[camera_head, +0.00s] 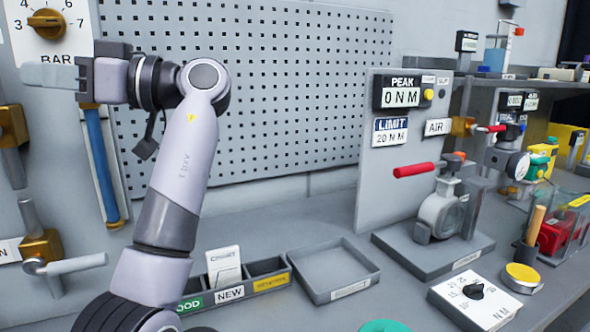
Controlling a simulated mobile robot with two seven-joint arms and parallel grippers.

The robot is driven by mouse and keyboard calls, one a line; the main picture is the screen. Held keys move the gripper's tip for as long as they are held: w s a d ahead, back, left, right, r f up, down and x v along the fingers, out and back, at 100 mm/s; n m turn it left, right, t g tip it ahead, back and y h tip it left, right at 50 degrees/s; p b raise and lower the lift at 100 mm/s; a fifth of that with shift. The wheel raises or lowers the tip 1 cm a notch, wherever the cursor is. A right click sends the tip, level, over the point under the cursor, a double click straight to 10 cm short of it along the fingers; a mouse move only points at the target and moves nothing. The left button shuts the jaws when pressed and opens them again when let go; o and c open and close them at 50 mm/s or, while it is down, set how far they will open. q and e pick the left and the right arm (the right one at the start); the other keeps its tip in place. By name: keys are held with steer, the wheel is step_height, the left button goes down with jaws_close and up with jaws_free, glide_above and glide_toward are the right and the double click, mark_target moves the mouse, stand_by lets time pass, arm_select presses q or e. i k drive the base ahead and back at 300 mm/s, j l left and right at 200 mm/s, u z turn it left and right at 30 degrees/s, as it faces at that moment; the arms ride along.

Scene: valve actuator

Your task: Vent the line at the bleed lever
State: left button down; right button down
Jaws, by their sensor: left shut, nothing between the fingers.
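My left gripper (52,76) is at the upper left, fingers pointing left, shut and empty. It is in front of the left panel, just below the BAR dial (47,24) with its brass knob. No label reading "bleed" can be made out. A pale lever (75,264) sticks out to the right from a brass valve (40,248) low on the left panel, apart from the gripper. Another brass valve (12,126), cut by the left edge, has a grey lever (13,172) hanging down. A red lever (492,129) lies beside the AIR label (437,127). My right gripper is out of view.
A blue pipe (100,165) runs down below the gripper. A red-handled valve (440,210) stands on a grey base before the PEAK panel (370,205). An empty tray (333,270) and a divided bin (270,285) sit on the bench. My left arm crosses the pegboard (280,90).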

mark_target(32, 266)
steer(key=k+l, duration=1.2)
